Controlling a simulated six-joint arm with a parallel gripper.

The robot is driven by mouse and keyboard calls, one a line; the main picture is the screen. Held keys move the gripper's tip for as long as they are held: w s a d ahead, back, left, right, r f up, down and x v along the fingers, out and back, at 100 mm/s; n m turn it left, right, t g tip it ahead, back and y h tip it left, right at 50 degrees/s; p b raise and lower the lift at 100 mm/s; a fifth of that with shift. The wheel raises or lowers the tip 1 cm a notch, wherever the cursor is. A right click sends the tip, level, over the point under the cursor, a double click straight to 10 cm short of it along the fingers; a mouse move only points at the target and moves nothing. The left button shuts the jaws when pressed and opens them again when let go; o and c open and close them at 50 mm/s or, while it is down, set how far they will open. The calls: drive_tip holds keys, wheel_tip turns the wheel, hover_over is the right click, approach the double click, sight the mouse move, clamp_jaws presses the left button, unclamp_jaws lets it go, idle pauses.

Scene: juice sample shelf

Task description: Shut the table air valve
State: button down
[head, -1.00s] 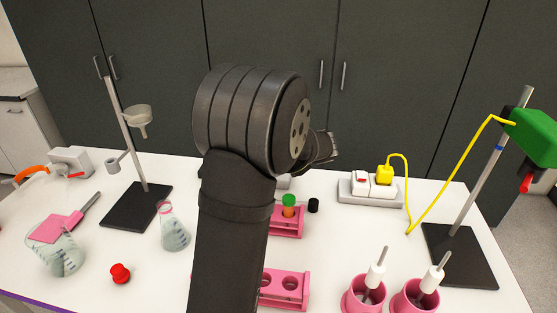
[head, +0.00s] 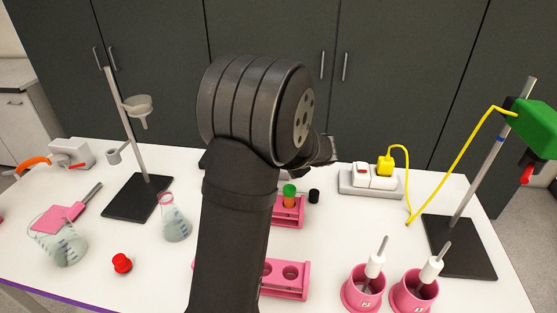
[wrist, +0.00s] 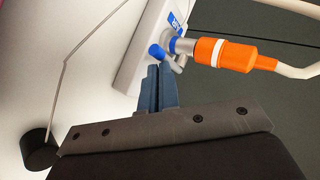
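In the wrist view, a white valve box (wrist: 143,50) with a blue label carries a metal fitting with a blue-tipped handle (wrist: 156,52). An orange connector (wrist: 225,54) and a pale hose join the fitting. This box is hidden behind my arm in the head view. My gripper (wrist: 161,70) has its two fingers together with nothing visible between them. Its tips are right beside the blue handle; I cannot tell if they touch. In the head view my gripper (head: 326,150) is mostly hidden behind my wrist.
Another white box (head: 72,152) with a red handle and orange hose stands at the far left. A pink rack (head: 289,212), a black cap (head: 313,196) and a white power strip (head: 370,181) are near my arm. Glass flasks and a stand are left; pink cups are front right.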

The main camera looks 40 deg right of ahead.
drive_tip(key=shift+a+f, duration=0.15)
drive_tip(key=shift+f, duration=0.05)
idle(0.3)
drive_tip(key=shift+r, duration=0.1)
drive_tip(key=f+v, duration=0.1)
drive_tip(key=v, duration=1.3)
drive_tip(key=shift+s+d, duration=0.35)
drive_tip(key=shift+w+f, duration=0.1)
drive_tip(key=shift+f, duration=0.05)
